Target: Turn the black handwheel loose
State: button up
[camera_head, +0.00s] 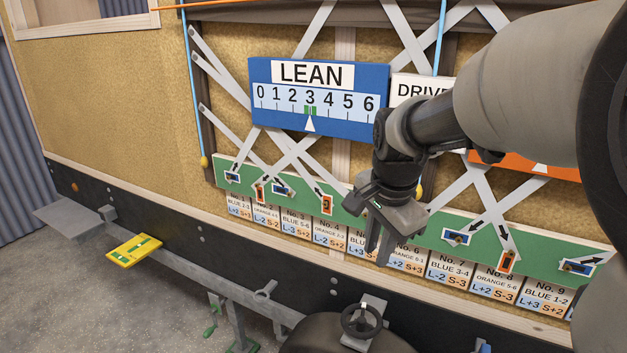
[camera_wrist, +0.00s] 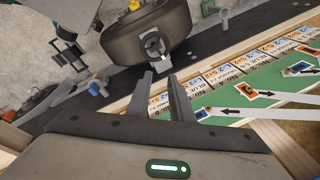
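The black handwheel (camera_head: 362,321) is a small ring with a hub on a pale metal bracket, low at the bottom edge of the head view. In the wrist view the handwheel (camera_wrist: 153,45) shows small, beyond my fingertips, in front of a dark rounded body. My gripper (camera_head: 379,250) points down in front of the green strip, above the handwheel and apart from it. In the wrist view my gripper (camera_wrist: 160,76) has its two fingers apart with nothing between them.
A blue LEAN scale board (camera_head: 330,125) with its pointer near 3 hangs on the wall. A green strip (camera_head: 425,232) with label cards runs below it. A dark rounded body (camera_head: 320,338) is beside the handwheel. A yellow plate (camera_head: 134,249) lies on the grey rail at left.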

aim_at(357, 306)
jog(key=w+f+m+b, duration=0.1)
jog(key=w+f, duration=0.2)
jog(key=f, duration=0.5)
jog(key=w+f+m+b, duration=0.1)
jog(key=w+f+m, duration=0.1)
jog(key=f, duration=0.6)
jog(key=w+f+m+b, duration=0.1)
jog(key=w+f, duration=0.3)
jog(key=f, duration=0.4)
jog(key=shift+a+f+g+b, duration=0.25)
jog(key=shift+f+g+b, duration=0.1)
jog(key=shift+f+g, duration=0.05)
grip_shut()
